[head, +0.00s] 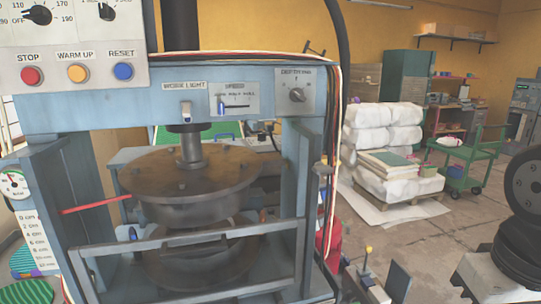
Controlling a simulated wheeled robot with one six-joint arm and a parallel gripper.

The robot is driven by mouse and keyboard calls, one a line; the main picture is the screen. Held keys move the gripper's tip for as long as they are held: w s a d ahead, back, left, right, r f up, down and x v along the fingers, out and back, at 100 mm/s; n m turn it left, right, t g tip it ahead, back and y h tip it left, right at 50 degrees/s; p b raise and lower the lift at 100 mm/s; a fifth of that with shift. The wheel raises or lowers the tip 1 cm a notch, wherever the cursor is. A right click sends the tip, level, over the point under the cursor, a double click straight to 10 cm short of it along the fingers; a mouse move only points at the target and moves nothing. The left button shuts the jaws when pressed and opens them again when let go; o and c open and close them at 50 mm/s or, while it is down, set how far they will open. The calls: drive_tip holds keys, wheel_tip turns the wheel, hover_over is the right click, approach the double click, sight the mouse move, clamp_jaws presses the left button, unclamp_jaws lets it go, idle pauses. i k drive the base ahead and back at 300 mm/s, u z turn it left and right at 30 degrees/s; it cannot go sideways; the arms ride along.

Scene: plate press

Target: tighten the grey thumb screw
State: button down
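A small grey knob (323,168), which looks like the thumb screw, sticks out at the right upright of the blue press (300,150). It is small in the head view, and I cannot tell how far it is screwed in. Bundled cables run close beside it. I cannot make out my gripper in the head view, and nothing is seen touching the knob.
The press has a round plate (190,178), a front guard bar (195,246) and a red lever (95,205). A control panel (70,50) is at upper left. Dark round parts (525,190) fill the right edge. A pallet of white sacks (385,130) stands behind.

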sight(320, 168)
drive_tip(key=u, duration=1.3)
drive_tip(key=k, duration=0.4)
drive_tip(key=z, duration=1.3)
